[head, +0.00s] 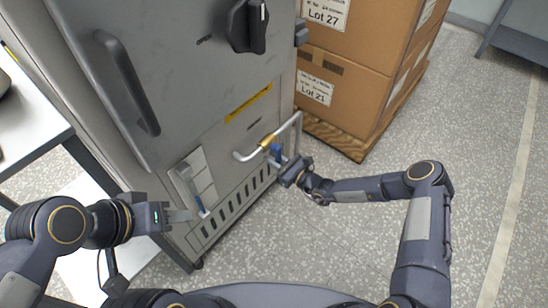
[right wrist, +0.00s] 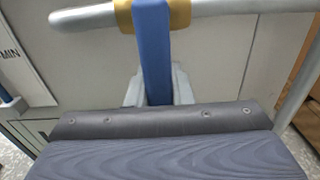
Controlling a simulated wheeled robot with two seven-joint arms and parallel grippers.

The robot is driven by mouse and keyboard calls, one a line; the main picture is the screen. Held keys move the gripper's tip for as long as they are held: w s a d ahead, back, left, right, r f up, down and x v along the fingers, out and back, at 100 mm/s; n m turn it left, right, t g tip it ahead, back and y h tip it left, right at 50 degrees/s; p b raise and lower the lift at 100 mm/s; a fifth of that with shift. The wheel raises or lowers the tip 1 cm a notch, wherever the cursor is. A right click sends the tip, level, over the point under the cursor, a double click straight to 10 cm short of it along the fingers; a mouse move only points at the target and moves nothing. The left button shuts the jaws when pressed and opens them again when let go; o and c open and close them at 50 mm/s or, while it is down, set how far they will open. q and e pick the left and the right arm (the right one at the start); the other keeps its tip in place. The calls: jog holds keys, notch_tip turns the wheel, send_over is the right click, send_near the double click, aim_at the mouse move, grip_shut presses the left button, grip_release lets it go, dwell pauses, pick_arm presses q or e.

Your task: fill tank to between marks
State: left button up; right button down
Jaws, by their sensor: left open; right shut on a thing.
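A grey cabinet (head: 185,60) has a pale gauge panel (head: 195,168) low on its front, with a short blue stretch at its lower end. In the right wrist view the gauge panel (right wrist: 25,75) reads MIN at the left, with blue just below that word. A pipe (head: 245,156) with a brass collar (head: 268,141) carries a blue valve lever (head: 276,151). The lever (right wrist: 152,50) hangs down from the collar in the right wrist view. My right gripper (head: 281,161) is shut on its lower part. My left gripper (head: 180,215) is open and empty, near the gauge's lower end.
Cardboard boxes (head: 345,85) stand on a wooden pallet (head: 335,135) to the right of the cabinet. A dark knob (head: 247,25) and a long handle (head: 128,82) project from the cabinet. A pale table (head: 25,120) is at the left. The floor (head: 480,150) at right is clear.

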aim_at(280, 163)
jog(key=shift+f, duration=0.1)
jog(key=c, duration=1.3)
grip_release()
jog(key=p+v, duration=0.2)
jog(key=v, duration=0.4)
jog(key=shift+s+d, duration=0.2)
jog(key=shift+d, duration=0.05)
jog(key=shift+s+d, duration=0.4)
jog(key=shift+d, duration=0.05)
